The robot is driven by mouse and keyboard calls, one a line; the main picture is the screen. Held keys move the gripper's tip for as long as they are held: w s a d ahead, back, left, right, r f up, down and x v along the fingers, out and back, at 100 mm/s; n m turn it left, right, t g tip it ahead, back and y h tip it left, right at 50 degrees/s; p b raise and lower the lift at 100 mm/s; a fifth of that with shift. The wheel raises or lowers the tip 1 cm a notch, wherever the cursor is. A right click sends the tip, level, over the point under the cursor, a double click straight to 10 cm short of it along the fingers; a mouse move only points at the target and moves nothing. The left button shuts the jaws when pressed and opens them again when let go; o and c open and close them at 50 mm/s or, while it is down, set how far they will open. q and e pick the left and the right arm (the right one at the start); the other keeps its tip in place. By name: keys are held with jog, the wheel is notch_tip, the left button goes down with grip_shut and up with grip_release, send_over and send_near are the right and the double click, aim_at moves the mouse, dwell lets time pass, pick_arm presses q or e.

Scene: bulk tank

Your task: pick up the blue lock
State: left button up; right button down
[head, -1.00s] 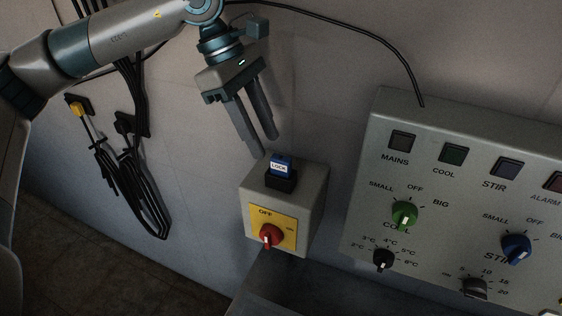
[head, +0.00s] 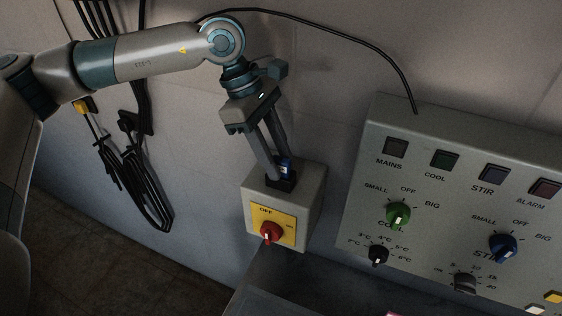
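The blue lock (head: 286,168) sits in a black holder (head: 281,184) on top of the grey switch box (head: 312,200). In the head view it is partly hidden behind a finger of my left gripper (head: 278,168). The two fingers of the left gripper point down and reach to the lock, one on its left side and one behind or beside it. They stand apart with the lock at their tips. I cannot tell whether they touch it. My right gripper is not in the head view.
The switch box has a yellow plate with a red knob (head: 270,232). A large control panel (head: 372,190) with knobs and square lamps stands to the right. Black cables (head: 150,195) hang on the wall at left. A black cable (head: 340,37) runs above the arm.

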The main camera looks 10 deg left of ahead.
aim_at(278, 158)
pick_arm(q)
jog(key=shift+f, duration=0.3)
grip_shut()
jog(key=shift+r, duration=0.1)
jog(key=shift+r+b, duration=0.5)
jog(key=shift+r, duration=0.05)
notch_tip(278, 158, up, 7)
jog(key=b, duration=0.3)
jog(key=shift+d+r, duration=0.1)
jog(key=shift+r, duration=0.1)
jog(key=shift+r+b, duration=0.3)
jog(key=shift+r, duration=0.4)
